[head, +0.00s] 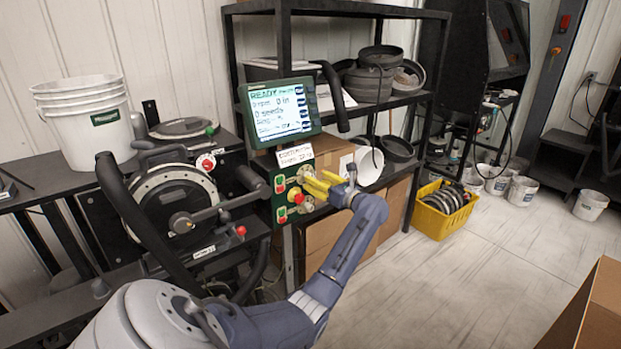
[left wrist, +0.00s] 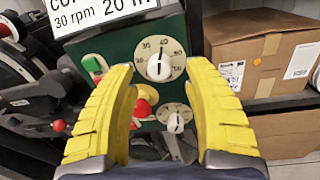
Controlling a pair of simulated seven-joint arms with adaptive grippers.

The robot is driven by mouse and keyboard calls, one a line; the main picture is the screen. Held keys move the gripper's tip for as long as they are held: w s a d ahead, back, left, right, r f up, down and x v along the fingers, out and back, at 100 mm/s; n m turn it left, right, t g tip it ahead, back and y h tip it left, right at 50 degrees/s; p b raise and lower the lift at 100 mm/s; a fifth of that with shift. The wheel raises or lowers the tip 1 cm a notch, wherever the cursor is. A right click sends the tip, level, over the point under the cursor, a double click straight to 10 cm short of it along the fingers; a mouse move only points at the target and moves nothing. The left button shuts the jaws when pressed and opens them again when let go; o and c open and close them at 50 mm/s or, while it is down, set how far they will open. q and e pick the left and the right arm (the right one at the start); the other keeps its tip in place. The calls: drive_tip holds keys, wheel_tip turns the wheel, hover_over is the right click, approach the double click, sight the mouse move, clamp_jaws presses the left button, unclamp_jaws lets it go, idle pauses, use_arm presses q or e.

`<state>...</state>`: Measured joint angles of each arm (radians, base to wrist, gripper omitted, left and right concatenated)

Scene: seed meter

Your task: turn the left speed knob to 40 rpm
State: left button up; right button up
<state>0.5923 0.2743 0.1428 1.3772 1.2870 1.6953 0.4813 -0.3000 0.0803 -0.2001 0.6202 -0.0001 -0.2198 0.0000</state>
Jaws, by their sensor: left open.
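The green control panel (head: 266,213) stands below the screen. In the left wrist view the panel (left wrist: 113,48) carries a large white dial knob (left wrist: 158,68) on top and a smaller white knob (left wrist: 175,123) below it. Which one is the left speed knob I cannot tell. My left gripper (head: 314,183) is at the panel front, its yellow fingers (left wrist: 160,75) open on either side of the large knob, with visible gaps. My right gripper is not in view.
A red button (left wrist: 142,108) is partly behind the left finger; a green button (left wrist: 92,64) is left of it. The screen (head: 278,111) and a white sign (head: 295,155) are above. Cardboard boxes (left wrist: 262,65) stand right of the panel. A yellow crate (head: 443,222) is on the floor.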

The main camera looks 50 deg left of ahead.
use_arm(q)
drive_tip(key=shift+a, duration=1.7)
drive_tip(key=shift+o, duration=0.2)
clamp_jaws()
